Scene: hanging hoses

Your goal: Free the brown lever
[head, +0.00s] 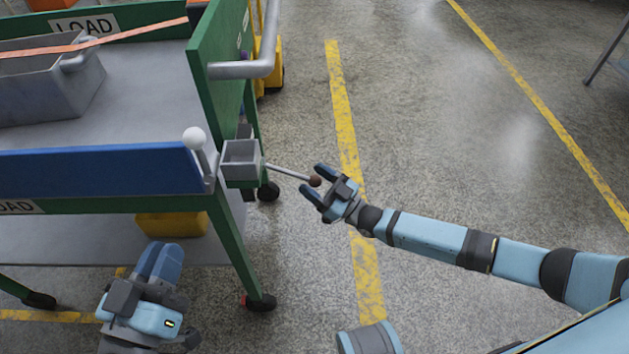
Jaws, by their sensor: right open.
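The brown lever is a thin grey rod with a brown ball knob (315,181). It sticks out to the right from a grey box (241,161) on the end of the green cart. My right gripper (312,184) is open with its fingers around or beside the knob; I cannot tell whether they touch it. My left gripper (161,262) is low in front of the cart, below the blue side panel. Its fingers look close together, and I see nothing held in it. A second lever with a white knob (194,138) stands upright at the cart's corner.
The green cart (228,235) fills the left side, with a grey push handle (262,62) on its end. A grey bin (45,95) with an orange strap (120,36) over it sits on top. A yellow box (172,224) is on the lower shelf. The floor to the right is clear.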

